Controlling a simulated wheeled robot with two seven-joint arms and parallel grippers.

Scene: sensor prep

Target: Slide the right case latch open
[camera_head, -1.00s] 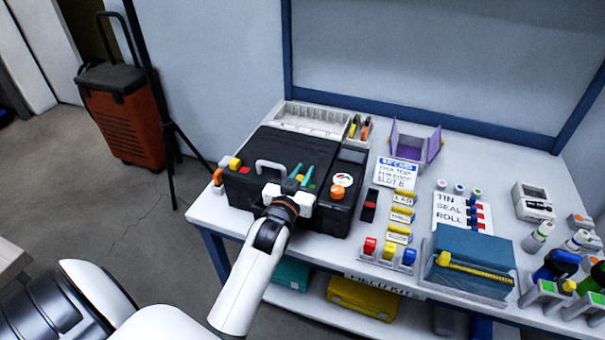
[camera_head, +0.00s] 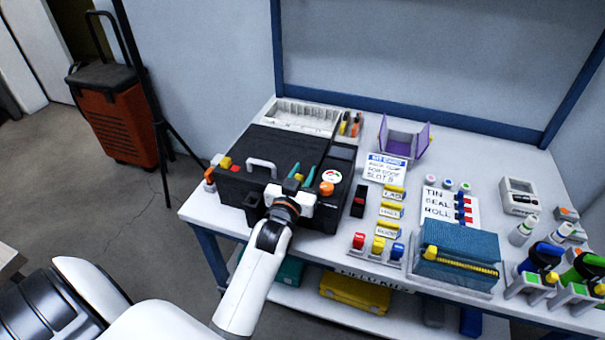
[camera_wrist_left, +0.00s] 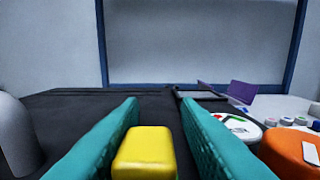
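The black case (camera_head: 285,150) lies on the bench at the left, with a grey handle (camera_head: 262,164) on top. The right latch, a small yellow block (camera_wrist_left: 145,152), is at the case's front, right of the handle. My left gripper (camera_head: 300,172) is at this spot. Its two teal fingers are apart, one on each side of the yellow block in the left wrist view. The left finger looks very close to the block; I cannot tell whether it touches. Another yellow block (camera_head: 225,162) is at the case's front left. My right gripper is not in view.
An orange knob (camera_head: 326,188) and a white round dial (camera_head: 331,177) sit just right of my left gripper. A purple open holder (camera_head: 404,139), a label card (camera_head: 386,168) and a blue box (camera_head: 458,252) stand farther right on the bench.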

